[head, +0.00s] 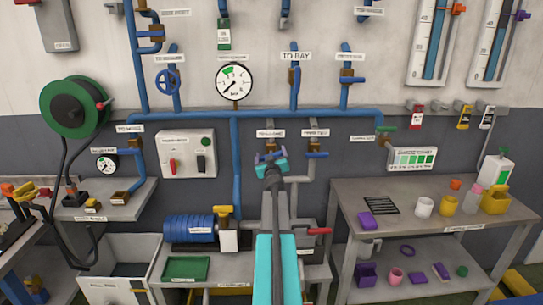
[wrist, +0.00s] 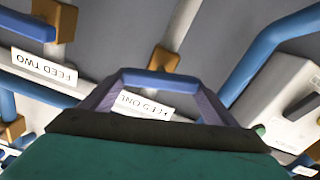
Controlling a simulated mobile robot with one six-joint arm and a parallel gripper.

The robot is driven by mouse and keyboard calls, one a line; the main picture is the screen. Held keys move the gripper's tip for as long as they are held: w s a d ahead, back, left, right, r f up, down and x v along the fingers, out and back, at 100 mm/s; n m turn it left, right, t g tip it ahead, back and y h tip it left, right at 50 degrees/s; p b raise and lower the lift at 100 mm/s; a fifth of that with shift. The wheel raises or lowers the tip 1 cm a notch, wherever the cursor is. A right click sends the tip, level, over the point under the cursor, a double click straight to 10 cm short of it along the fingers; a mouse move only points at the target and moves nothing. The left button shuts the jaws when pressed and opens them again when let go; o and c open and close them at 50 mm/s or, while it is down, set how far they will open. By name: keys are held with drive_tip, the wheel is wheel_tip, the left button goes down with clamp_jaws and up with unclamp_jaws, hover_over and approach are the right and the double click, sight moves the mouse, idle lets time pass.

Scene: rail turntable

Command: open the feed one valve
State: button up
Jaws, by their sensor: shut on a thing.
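My gripper (head: 270,162) is at the feed one valve on the back wall, below the blue main pipe. In the wrist view my gripper (wrist: 172,92) has one finger at each end of the blue feed one handle (wrist: 175,77) and is shut on it. The handle lies across the pipe, in front of its brass body (wrist: 163,60). The FEED ONE label (wrist: 143,106) is partly hidden by my gripper in the wrist view. In the head view the label (head: 270,133) is above the valve.
The feed two valve (head: 317,155) is close on the right, its blue handle across its pipe. A vertical blue pipe (head: 236,180) and a switch box (head: 187,153) are on the left. A shelf with a blue motor (head: 190,228) is lower left; a workbench (head: 400,195) is on the right.

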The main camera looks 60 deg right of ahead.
drive_tip(key=n, duration=0.4)
drive_tip(key=n+b, duration=0.1)
drive_tip(key=n, duration=0.1)
drive_tip(key=shift+w+a+f, duration=0.2)
drive_tip(key=shift+a+f, duration=0.1)
drive_tip(key=shift+f, duration=0.1)
drive_tip(key=n, duration=0.2)
drive_tip(key=n+b, duration=0.1)
drive_tip(key=n, duration=0.3)
drive_tip(key=shift+w+a+f+n, duration=0.1)
drive_tip(key=shift+f+n, duration=0.15)
drive_tip(key=shift+n, duration=0.15)
drive_tip(key=o, duration=1)
drive_tip(key=shift+r, duration=0.1)
drive_tip(key=shift+o, duration=0.2)
drive_tip(key=shift+r, duration=0.1)
drive_tip(key=v, duration=1.3)
drive_tip(key=shift+a, duration=0.3)
drive_tip(key=shift+s, duration=0.25)
